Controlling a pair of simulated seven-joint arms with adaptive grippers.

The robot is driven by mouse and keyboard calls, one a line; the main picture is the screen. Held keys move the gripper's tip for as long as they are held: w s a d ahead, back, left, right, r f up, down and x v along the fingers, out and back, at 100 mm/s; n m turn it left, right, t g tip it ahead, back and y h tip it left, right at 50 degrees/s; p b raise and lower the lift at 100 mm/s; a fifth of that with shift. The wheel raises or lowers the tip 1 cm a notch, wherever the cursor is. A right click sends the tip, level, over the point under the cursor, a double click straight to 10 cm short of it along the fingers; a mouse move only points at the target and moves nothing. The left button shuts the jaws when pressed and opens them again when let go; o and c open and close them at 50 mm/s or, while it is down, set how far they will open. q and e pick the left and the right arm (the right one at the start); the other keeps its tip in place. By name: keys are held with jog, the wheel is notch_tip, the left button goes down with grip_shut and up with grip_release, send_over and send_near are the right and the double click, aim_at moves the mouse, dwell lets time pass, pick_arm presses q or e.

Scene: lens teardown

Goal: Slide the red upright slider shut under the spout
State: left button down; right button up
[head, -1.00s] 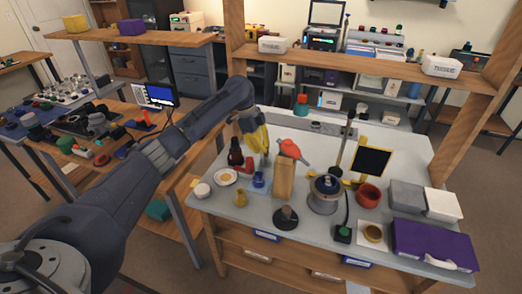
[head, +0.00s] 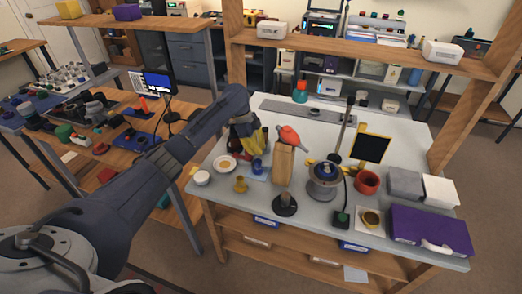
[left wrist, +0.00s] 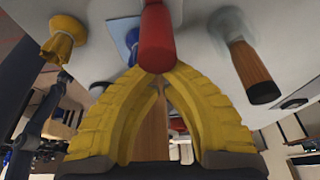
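A red upright rounded bar (left wrist: 157,38), which looks like the slider, shows at the top middle of the left wrist view. Its lower end covers my fingertips there, so I cannot tell whether they touch it. My left gripper (head: 252,146) has yellow fingers that arch together to meet at the tips (left wrist: 160,78); nothing clearly sits between them. In the head view it is low at the table's left side, behind the blue item (head: 258,169), and hides the red part. I cannot make out the spout for certain. My right gripper is not in view.
A wooden block (head: 283,164) with an orange-red piece (head: 289,135) on top stands just right of my gripper. The table's back strip is fairly clear.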

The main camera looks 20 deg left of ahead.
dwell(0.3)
pick_arm(q)
jog(key=shift+s+a, duration=0.2)
jog(key=shift+a, duration=2)
